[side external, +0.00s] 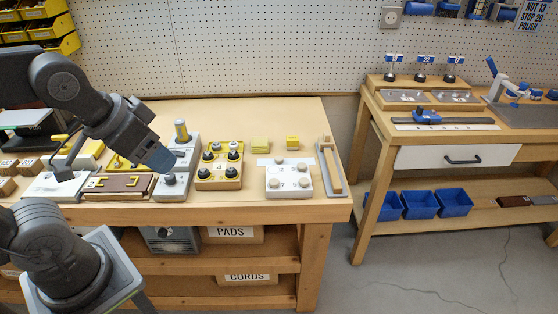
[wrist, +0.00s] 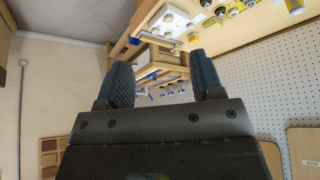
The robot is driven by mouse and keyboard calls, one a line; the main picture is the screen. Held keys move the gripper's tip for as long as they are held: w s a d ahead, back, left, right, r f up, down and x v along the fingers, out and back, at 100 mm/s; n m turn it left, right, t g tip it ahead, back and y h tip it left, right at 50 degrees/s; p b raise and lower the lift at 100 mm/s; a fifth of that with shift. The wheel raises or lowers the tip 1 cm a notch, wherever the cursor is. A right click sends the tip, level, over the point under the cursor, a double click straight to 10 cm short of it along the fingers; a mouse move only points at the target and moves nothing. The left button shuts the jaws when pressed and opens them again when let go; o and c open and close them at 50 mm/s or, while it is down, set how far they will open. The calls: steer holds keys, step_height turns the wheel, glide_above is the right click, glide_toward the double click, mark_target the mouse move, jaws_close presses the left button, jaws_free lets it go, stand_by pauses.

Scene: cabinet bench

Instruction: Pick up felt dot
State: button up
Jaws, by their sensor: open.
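Several beige round pads that look like felt dots sit on a white block (side external: 290,192) at the right part of the bench; one of them is the front-right dot (side external: 303,183). The white block also shows at the top of the wrist view (wrist: 180,17), partly cut off. My gripper (side external: 160,158) is left of the block, above the grey box with a dark knob. In the wrist view its two blue fingers (wrist: 162,72) stand apart with nothing between them. The fingers are apart from the dots.
Two small yellow blocks (side external: 260,145) sit behind. A wooden-handled tool (side external: 330,165) lies right of the white block. A second bench (side external: 470,125) stands further right.

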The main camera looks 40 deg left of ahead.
steer(key=w+a+r+m+g, duration=0.1)
steer(key=w+r+m, duration=0.15)
steer(key=w, duration=0.85)
steer(key=m+g+h, duration=0.1)
steer(key=m+g, duration=0.3)
steer(key=m, duration=0.3)
glide_above(279, 158)
steer(key=shift+n, duration=0.25)
steer(key=f, duration=2.6)
steer(key=shift+s+a, duration=0.3)
steer(key=shift+a, duration=0.05)
steer(key=shift+w+d+f, duration=0.1)
steer(key=shift+d+f, duration=0.05)
steer(key=shift+f, duration=1.35)
steer(key=shift+w+d+f, duration=0.1)
steer(key=shift+f, duration=1.4)
steer(key=c, duration=1)
